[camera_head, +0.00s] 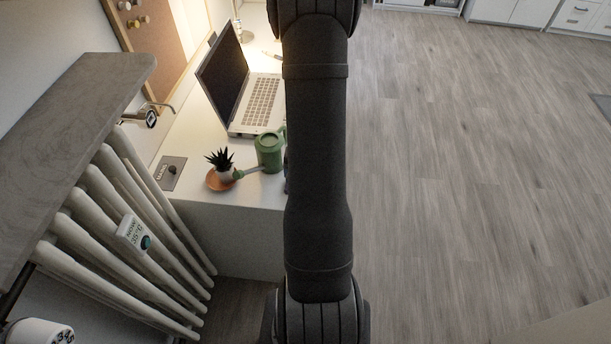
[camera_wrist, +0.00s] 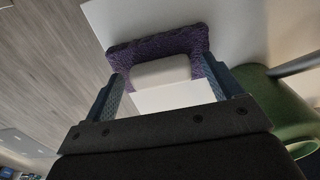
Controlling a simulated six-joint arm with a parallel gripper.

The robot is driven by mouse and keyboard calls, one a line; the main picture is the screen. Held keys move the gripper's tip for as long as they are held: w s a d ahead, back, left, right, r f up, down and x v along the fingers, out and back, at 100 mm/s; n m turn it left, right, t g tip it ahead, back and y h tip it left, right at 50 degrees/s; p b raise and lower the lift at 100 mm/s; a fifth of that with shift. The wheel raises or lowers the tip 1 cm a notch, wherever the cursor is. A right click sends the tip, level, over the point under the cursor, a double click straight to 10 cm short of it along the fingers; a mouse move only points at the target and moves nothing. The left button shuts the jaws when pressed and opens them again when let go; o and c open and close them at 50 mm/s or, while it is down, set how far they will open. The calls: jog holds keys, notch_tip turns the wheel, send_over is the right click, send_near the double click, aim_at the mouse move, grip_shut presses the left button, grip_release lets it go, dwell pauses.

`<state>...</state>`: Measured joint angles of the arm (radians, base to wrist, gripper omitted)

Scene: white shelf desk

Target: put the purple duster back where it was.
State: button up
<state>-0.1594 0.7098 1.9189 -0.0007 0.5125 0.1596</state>
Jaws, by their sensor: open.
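The purple duster (camera_wrist: 153,43) shows in the wrist view as a fuzzy purple band beyond a white block (camera_wrist: 160,71), which looks like part of it. My gripper (camera_wrist: 163,68) is open, with its two blue fingers on either side of the white block. The left finger appears close to the purple edge; I cannot tell whether either finger touches it. In the head view my arm hides the duster and nearly all of the gripper.
A green watering can (camera_head: 269,153) stands on the white desk (camera_head: 215,205), close to the gripper; it also shows in the wrist view (camera_wrist: 275,106). A potted succulent (camera_head: 221,164) on a terracotta saucer and a laptop (camera_head: 258,104) are nearby. A radiator (camera_head: 120,235) stands left.

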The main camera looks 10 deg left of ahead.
notch_tip(320, 180, up, 12)
jog(key=shift+r, duration=0.15)
dwell(0.5)
notch_tip(320, 180, down, 12)
jog(key=shift+f, duration=0.15)
dwell(0.7)
jog(key=shift+r, duration=0.25)
